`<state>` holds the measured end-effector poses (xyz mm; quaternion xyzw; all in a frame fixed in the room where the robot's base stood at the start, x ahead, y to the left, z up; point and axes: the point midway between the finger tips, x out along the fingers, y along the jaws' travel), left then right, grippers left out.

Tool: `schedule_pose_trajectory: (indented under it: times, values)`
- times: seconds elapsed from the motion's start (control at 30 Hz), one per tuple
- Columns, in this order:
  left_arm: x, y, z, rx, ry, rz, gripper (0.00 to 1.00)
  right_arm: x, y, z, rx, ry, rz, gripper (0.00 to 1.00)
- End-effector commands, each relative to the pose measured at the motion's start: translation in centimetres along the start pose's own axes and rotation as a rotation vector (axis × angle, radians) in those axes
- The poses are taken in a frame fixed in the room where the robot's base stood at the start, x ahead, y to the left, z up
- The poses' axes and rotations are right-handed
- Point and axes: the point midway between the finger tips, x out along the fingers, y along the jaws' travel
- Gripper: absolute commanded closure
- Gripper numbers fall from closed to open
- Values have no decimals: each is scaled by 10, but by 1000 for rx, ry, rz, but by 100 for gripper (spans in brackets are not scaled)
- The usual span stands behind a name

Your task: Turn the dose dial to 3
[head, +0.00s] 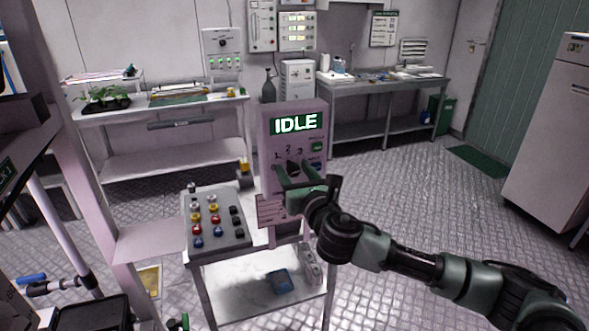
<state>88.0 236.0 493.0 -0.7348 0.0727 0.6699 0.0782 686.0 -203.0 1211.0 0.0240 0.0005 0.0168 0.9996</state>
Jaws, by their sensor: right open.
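The dose dial (293,167) is a dark knob on the upright panel (268,140), with numbers around it; 1, 2 and 3 show. I cannot tell for sure which number its pointer is at. The gripper and wrist hide the lower part of the panel. My left gripper is out of view.
The panel stands on a small cart (205,279) with a tray of coloured knobs (240,246) to its left. A blue item (280,281) lies on the cart's lower shelf. Benches (345,88) line the back wall. Open floor (430,200) lies to the right, before a white cabinet (550,130).

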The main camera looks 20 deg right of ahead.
Motion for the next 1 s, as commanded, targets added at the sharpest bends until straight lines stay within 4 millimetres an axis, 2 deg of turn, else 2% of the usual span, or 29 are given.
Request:
schedule_pose_trajectory:
  times: [0.23,0.4,0.43,0.77,1.0]
  values:
    - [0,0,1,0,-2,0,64,1,0,0,1,0,1,51]
    - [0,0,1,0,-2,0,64,1,0,0,1,0,0,98]
    - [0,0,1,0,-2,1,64,1,0,0,1,0,0,100]
    - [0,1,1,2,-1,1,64,1,0,0,38,0,0,100]
    - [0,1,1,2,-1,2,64,1,0,-1,172,1,1,100]
